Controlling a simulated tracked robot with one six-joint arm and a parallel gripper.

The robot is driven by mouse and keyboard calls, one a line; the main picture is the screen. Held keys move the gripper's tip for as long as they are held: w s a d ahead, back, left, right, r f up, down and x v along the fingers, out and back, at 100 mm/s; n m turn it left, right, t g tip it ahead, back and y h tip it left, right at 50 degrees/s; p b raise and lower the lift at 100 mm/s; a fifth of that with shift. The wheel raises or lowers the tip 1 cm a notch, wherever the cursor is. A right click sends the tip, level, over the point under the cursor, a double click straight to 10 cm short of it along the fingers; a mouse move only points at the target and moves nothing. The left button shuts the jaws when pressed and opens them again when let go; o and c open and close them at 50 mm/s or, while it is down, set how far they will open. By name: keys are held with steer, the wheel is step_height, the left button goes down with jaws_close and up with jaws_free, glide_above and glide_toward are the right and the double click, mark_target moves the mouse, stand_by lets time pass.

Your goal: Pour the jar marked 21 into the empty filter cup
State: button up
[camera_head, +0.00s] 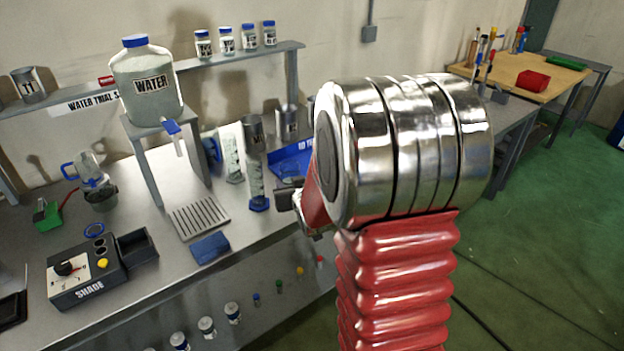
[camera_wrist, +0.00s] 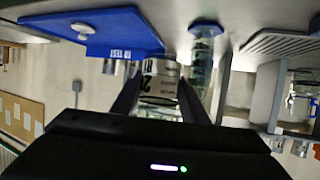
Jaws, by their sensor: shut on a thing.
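My gripper (camera_wrist: 160,98) is shut on a clear glass jar (camera_wrist: 161,84) in the wrist view, one dark finger on each side. The jar has a pale label with a dark number that looks like 21, seen turned over. The wrist view is upside down. In the head view my arm hides most of the gripper and I cannot make out the jar clearly. I cannot tell for sure which vessel is the filter cup. A clear vessel with a blue handle (camera_head: 90,169) stands at the left of the bench, above a dark round piece.
A blue TO TEST tray (camera_head: 291,161) lies near my gripper; it also shows in the wrist view (camera_wrist: 125,30).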

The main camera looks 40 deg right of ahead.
steer(key=w+a+n+y, duration=0.1)
steer(key=a, duration=0.6)
steer(key=w+a+f+n+y, duration=0.1)
steer(key=a, duration=0.6)
steer(key=w+a+n+y, duration=0.1)
steer(key=a+y, duration=0.1)
steer(key=a, duration=0.6)
steer(key=shift+f+t, duration=0.15)
steer(key=shift+t, duration=0.15)
steer(key=shift+a+n, duration=0.3)
steer(key=shift+a, duration=0.25)
steer(key=shift+s, duration=0.1)
